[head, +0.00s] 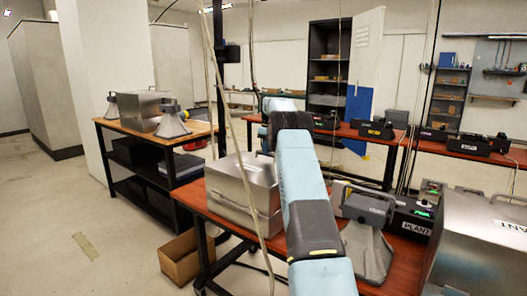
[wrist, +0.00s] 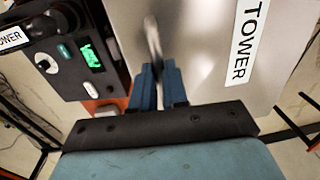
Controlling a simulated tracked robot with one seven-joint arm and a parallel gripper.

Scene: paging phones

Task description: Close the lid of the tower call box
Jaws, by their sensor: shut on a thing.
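The tower call box shows in the wrist view as a pale metal lid (wrist: 205,45) with a white TOWER label (wrist: 243,42). My gripper (wrist: 157,72) has its blue fingers shut on a thin grey handle (wrist: 152,35) that stands out from the lid. In the head view a silver metal box (head: 238,192) on the red-brown table, partly behind my arm, appears to be this call box; no label shows on it there. My fingers are hidden behind my arm in that view. How far the lid stands open cannot be told.
A black unit with a green display (wrist: 92,55) is left of the lid in the wrist view. A grey horn (head: 368,245), a PLANT unit (head: 410,222) and another silver box (head: 480,245) stand right of my arm. Thin cables hang in front.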

